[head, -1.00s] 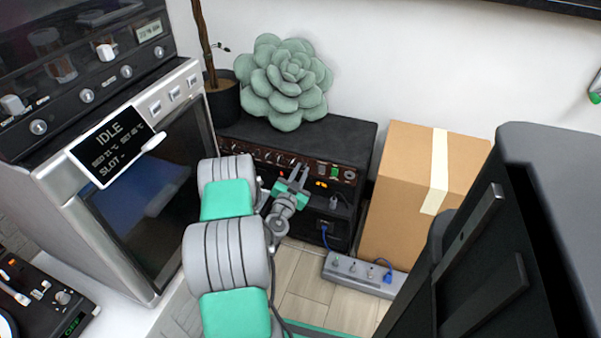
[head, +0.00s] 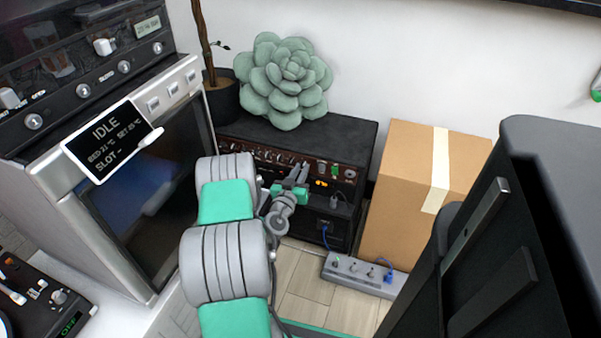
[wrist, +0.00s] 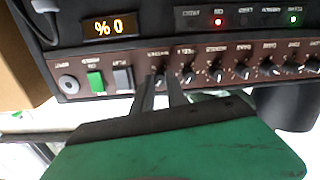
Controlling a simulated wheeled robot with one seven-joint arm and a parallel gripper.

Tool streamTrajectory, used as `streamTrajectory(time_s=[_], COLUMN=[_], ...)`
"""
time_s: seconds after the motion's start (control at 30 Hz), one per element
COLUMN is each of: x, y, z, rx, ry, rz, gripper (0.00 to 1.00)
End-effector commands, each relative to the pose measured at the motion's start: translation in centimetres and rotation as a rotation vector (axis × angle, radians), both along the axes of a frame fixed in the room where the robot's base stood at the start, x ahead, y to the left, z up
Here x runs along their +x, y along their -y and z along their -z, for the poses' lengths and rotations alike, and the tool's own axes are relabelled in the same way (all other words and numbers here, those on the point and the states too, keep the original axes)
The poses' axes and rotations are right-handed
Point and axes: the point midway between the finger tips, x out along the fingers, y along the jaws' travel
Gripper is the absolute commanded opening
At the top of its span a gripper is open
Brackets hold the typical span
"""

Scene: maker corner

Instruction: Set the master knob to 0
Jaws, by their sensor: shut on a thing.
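The black amplifier (head: 345,140) stands on the floor against the wall, with a brown control panel (head: 262,154) along its front. In the wrist view the panel is upside down, with a row of dark knobs. My gripper (wrist: 160,82) is shut on the master knob (wrist: 159,77), at the end of the row beside two switches. The fingers hide most of this knob, and its pointer cannot be made out. In the head view my gripper (head: 301,171) reaches the panel's right part.
A green switch (wrist: 95,81) and a grey switch (wrist: 123,78) sit close beside the fingers. A neighbouring knob (wrist: 188,74) is close on the other side. A cardboard box (head: 410,190) and a power strip (head: 362,274) stand right of and before the amplifier. A succulent plant (head: 285,82) sits on top.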

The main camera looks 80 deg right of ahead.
Motion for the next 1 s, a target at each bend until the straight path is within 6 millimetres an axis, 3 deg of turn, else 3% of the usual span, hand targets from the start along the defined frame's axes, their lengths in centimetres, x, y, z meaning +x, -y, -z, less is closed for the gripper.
streamTrajectory(time_s=[1.0], x=[-0.01], y=[-0.07], z=[-0.02], rx=[0.092], ry=[-0.960], rz=[0.000], gripper=[0.00])
